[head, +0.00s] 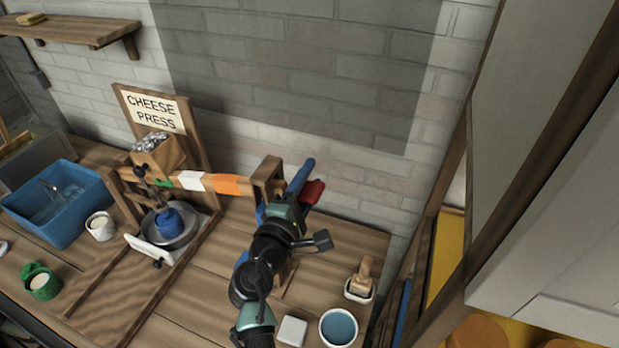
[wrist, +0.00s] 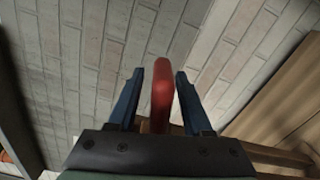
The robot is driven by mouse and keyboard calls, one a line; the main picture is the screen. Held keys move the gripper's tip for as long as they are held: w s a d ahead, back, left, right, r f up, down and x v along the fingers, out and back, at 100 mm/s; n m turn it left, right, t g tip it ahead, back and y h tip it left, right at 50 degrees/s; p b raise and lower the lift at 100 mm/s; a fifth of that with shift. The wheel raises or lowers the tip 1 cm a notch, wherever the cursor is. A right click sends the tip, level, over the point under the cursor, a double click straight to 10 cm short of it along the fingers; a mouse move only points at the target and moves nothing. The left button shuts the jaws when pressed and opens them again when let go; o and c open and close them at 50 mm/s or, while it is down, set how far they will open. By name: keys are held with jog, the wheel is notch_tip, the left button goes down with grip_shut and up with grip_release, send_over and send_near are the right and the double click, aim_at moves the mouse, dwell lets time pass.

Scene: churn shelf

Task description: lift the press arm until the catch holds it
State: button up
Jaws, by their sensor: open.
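The press arm (head: 205,182), a bar banded green, white and orange, runs about level from the cheese press to a wooden post (head: 268,172). Its red grip (head: 312,192) shows beyond the post at my gripper. My gripper (head: 285,186) is open at this end, with its blue fingers spread. In the wrist view the red grip (wrist: 161,95) stands between the open fingers (wrist: 160,78), with a gap visible on each side. The wooden post partly hides the bar, and I cannot make out the catch clearly.
A box of stones (head: 158,155) sits over the press, above a metal pan (head: 186,236) with a blue piece. A blue tub (head: 58,225), a green mug (head: 40,283), a brush in a holder (head: 361,283) and a blue-filled bowl (head: 338,328) stand around. The brick wall is close behind.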

grip_shut()
dwell(1.4)
